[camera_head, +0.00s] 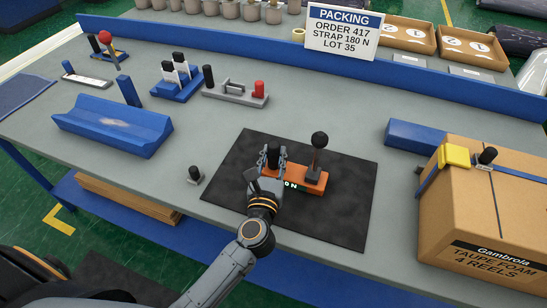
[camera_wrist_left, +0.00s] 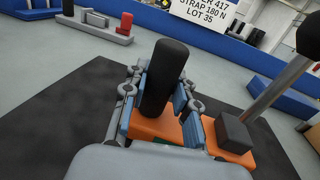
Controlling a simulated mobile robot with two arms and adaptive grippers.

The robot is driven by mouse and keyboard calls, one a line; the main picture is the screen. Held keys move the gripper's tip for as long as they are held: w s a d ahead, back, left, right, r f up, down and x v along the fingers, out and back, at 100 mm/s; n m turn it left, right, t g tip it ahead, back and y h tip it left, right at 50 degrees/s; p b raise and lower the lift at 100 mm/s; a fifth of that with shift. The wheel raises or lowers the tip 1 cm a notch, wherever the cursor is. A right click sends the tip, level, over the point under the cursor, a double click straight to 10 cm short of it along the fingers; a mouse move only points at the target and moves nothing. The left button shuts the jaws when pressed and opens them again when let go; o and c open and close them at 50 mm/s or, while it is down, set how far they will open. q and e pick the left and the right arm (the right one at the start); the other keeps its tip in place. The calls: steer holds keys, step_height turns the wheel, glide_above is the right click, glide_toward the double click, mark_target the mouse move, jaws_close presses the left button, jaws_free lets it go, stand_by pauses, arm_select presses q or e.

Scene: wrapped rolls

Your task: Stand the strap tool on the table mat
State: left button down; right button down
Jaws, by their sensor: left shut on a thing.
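The strap tool (camera_head: 312,180) has an orange base, a black upright grip and a lever with a black ball knob. It is on or just above the dark table mat (camera_head: 345,215), upright; I cannot tell whether its base touches. My left gripper (camera_head: 273,160) is around the tool's black grip and shut on it. In the left wrist view the black grip (camera_wrist_left: 165,75) stands between the fingers, with the orange base below and the lever to the right. The gripper hides part of the base. My right gripper is not in view.
A carton (camera_head: 490,215) with a blue strap and yellow piece stands at the right. A blue cradle (camera_head: 112,128) lies at the left. A small black-knobbed piece (camera_head: 194,175) sits left of the mat. Other tools stand behind, before a blue ledge with a packing sign (camera_head: 343,30).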

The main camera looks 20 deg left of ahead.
arm_select(q)
steer(key=c, duration=1.4)
jaws_free()
steer(key=shift+f, duration=0.15)
steer(key=shift+c, duration=0.2)
steer(key=o, duration=0.4)
steer(key=s+b, duration=0.1)
steer(key=s, duration=0.2)
steer(key=s+d+b, duration=0.1)
steer(key=s, duration=0.3)
steer(key=s+b, duration=0.1)
steer(key=s, duration=0.3)
steer(key=shift+d, duration=0.4)
steer(key=shift+s+r, duration=0.2)
steer(key=shift+s, duration=0.3)
